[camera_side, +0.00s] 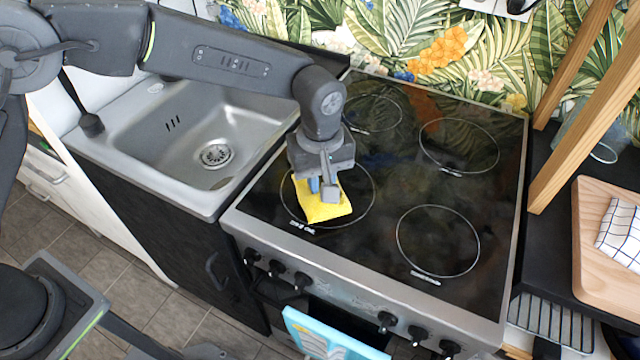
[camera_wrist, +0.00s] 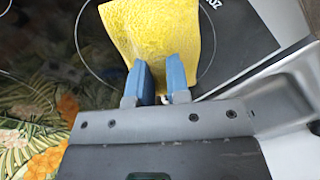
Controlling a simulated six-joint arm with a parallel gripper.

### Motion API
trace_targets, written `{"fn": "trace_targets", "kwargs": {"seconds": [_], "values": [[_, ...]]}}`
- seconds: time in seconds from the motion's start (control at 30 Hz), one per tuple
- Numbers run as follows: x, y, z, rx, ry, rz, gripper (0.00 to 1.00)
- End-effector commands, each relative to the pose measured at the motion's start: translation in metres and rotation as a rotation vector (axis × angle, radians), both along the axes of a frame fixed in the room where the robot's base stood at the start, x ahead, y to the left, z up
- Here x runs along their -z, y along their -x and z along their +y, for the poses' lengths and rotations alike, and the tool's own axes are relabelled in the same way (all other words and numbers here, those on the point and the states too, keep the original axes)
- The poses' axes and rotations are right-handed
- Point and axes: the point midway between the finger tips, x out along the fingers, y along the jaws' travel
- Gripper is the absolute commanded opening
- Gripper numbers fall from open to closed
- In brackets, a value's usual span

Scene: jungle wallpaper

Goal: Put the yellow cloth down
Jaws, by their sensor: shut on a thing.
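A yellow cloth (camera_side: 325,207) is at the front left burner ring of the black glass stovetop (camera_side: 385,225). My gripper (camera_side: 322,186) is above the cloth and points down, its blue fingers touching it. In the wrist view the cloth (camera_wrist: 160,35) spreads out beyond the two blue fingers of my gripper (camera_wrist: 161,85), which are shut on its near edge. The cloth lies over part of the burner ring. I cannot tell whether its whole underside touches the glass.
A steel sink (camera_side: 205,135) is left of the stove. Control knobs (camera_side: 300,281) line the stove's front, and a blue towel (camera_side: 325,338) hangs below. Wooden legs (camera_side: 585,110) and a cutting board (camera_side: 600,250) with a checked cloth (camera_side: 622,235) are at right. The other burners are clear.

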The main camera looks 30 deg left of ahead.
Motion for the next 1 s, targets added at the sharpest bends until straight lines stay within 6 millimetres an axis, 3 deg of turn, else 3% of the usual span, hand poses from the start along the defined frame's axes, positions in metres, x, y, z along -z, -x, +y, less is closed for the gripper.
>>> {"fn": "trace_targets", "kwargs": {"seconds": [0.13,0.5,0.53,0.77,1.0], "values": [[0.020,0.000,0.000,0.000,-0.001,0.002,0.00],[0.024,0.000,0.000,0.000,-0.001,0.001,0.00],[0.024,0.000,0.000,0.000,0.000,0.000,0.18],[0.024,0.000,0.000,0.000,0.000,0.000,0.40],[0.024,0.000,0.000,0.000,0.000,0.000,0.42]]}}
